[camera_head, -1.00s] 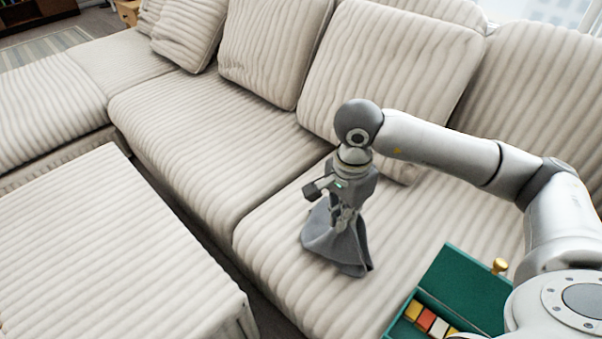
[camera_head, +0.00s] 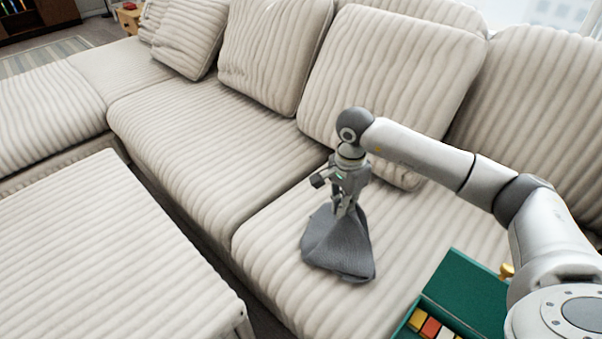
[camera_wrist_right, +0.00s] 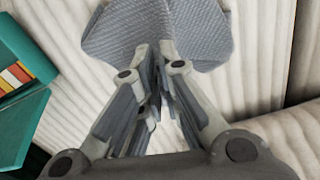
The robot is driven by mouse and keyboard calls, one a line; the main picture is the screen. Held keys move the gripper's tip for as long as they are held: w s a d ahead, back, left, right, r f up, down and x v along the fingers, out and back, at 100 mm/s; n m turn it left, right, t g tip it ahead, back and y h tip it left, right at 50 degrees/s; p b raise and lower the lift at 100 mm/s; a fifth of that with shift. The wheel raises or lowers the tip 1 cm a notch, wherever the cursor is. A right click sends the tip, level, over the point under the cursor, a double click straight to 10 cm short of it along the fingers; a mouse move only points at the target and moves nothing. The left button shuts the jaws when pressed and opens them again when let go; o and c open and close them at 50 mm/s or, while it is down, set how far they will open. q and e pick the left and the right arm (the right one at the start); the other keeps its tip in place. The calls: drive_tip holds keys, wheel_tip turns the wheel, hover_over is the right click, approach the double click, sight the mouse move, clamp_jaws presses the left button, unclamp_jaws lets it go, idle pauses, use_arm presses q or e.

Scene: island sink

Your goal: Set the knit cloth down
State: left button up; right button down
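The grey knit cloth (camera_head: 338,245) hangs as a peaked, draped shape from my right gripper (camera_head: 346,207). Its lower part is spread on or just above the striped sofa seat; I cannot tell exactly how much of it touches. In the right wrist view the knit cloth (camera_wrist_right: 200,35) fans out beyond the fingertips of my right gripper (camera_wrist_right: 155,55), which are close together with cloth gathered between them. The gripper points down over the sofa's near seat cushion (camera_head: 270,235). My left gripper is not in view.
A green box (camera_head: 465,290) with small coloured blocks (camera_head: 430,327) lies on the seat to the right of the cloth. Back cushions (camera_head: 385,80) line the sofa. A striped ottoman (camera_head: 100,250) stands at left across a gap. The seat left of the cloth is clear.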

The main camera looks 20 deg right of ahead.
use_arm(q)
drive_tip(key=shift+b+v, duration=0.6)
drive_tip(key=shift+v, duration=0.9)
use_arm(e)
wheel_tip(320, 180, down, 6)
drive_tip(key=w+d, duration=0.1)
drive_tip(key=w, duration=0.1)
drive_tip(key=shift+d, duration=0.15)
drive_tip(key=shift+w, duration=0.1)
drive_tip(key=c, duration=0.9)
unclamp_jaws()
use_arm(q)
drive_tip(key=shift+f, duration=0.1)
use_arm(e)
wheel_tip(320, 180, up, 12)
drive_tip(key=shift+f, duration=0.1)
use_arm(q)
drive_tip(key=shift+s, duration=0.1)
